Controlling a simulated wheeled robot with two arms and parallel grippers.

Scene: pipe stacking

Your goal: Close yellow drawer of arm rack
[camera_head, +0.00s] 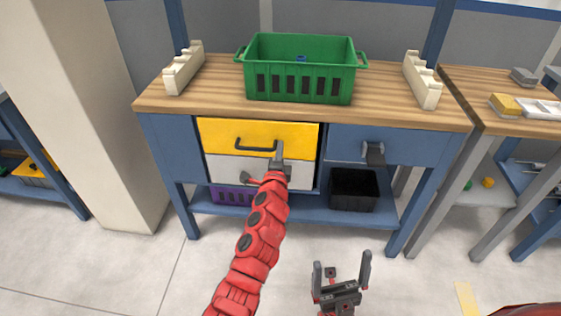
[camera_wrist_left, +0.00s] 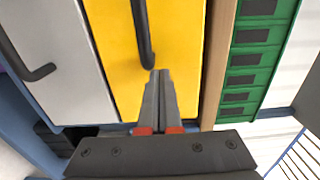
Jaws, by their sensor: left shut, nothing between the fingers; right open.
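The yellow drawer (camera_head: 222,131) is the upper front in the left half of the blue workbench. Its front looks nearly level with the white drawer below it; I cannot tell if a small gap stays. Its dark handle (camera_head: 252,147) runs along the front. My left gripper (camera_head: 279,150) is shut and empty, its tips at the right end of this handle. In the left wrist view the shut fingertips (camera_wrist_left: 160,75) are beside the handle end (camera_wrist_left: 147,58), in front of the yellow face (camera_wrist_left: 185,55); contact is unclear. My right gripper (camera_head: 342,270) is open and empty above the floor.
A white drawer (camera_head: 224,168) with a handle is below the yellow one. A green crate (camera_head: 300,89) stands on the wooden top between two notched cream holders (camera_head: 183,70) (camera_head: 422,82). A black bin (camera_head: 354,190) and purple bin (camera_head: 230,196) sit on the lower shelf.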

